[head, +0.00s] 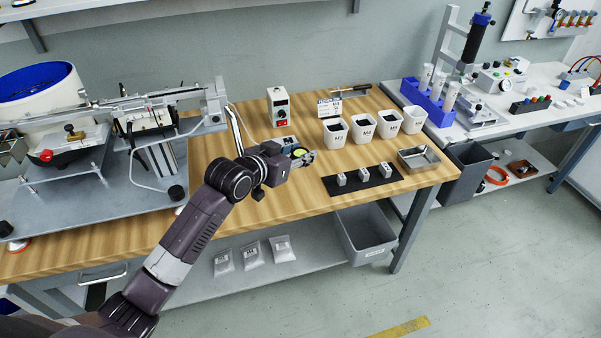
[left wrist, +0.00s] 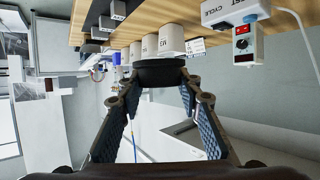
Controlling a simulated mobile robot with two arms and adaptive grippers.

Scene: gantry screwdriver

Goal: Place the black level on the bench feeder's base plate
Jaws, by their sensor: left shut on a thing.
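The black level (head: 299,152) is a small round disc with a yellow-green face, held above the wooden bench. My left gripper (head: 305,160) is shut on it. In the left wrist view the black disc (left wrist: 160,70) sits between the two fingertips (left wrist: 160,82), seen edge-on. The bench feeder stands at the left of the head view, with a blue-lined bowl (head: 40,92) and a linear track. Its grey base plate (head: 95,215) lies on the bench, left of my gripper and apart from the level. My right gripper is in neither view.
A control box (head: 279,106) stands behind my gripper. White bins (head: 363,129), a black mat (head: 362,179) with small grey blocks and a metal tray (head: 418,158) lie to the right. The base plate's front strip looks clear, apart from black knobs at its corners.

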